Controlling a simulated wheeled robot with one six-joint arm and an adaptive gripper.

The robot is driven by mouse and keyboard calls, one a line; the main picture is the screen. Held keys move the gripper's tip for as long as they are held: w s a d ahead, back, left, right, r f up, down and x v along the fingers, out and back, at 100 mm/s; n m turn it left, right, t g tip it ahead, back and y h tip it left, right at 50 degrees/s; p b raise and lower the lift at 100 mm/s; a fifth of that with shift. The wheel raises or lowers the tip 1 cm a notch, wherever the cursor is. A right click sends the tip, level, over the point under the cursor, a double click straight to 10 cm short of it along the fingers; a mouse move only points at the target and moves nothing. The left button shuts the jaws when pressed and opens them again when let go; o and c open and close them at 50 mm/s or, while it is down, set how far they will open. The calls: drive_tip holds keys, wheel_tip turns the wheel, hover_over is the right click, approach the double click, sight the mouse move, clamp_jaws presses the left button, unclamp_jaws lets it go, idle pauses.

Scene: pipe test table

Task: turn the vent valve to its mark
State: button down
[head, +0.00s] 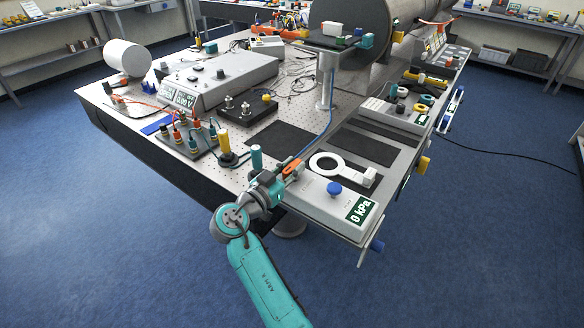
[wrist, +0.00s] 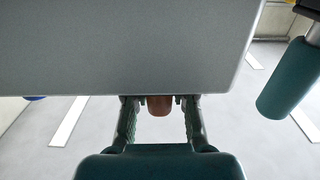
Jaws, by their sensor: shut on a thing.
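The vent valve appears to be the orange-red handle (head: 291,167) at the near left corner of the pressure panel, and the reddish-brown piece (wrist: 159,105) under the grey panel edge in the wrist view. My gripper (head: 281,173) is at that handle in the head view. In the wrist view my gripper (wrist: 160,112) has one finger on each side of the piece and is shut on it. The finger contact is partly hidden by the panel edge. I cannot make out the valve's mark in either view.
The grey pressure panel (head: 318,205) carries a blue knob (head: 334,188) and a display (head: 359,210) reading 0 kPa. A white ring-ended piece (head: 355,177) lies behind. A teal cylinder (head: 256,157) stands left of my gripper; a teal cylinder (wrist: 290,80) also shows close by in the wrist view.

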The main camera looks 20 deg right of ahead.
drive_tip(key=c, duration=0.9)
unclamp_jaws()
drive_tip(key=v, duration=1.2)
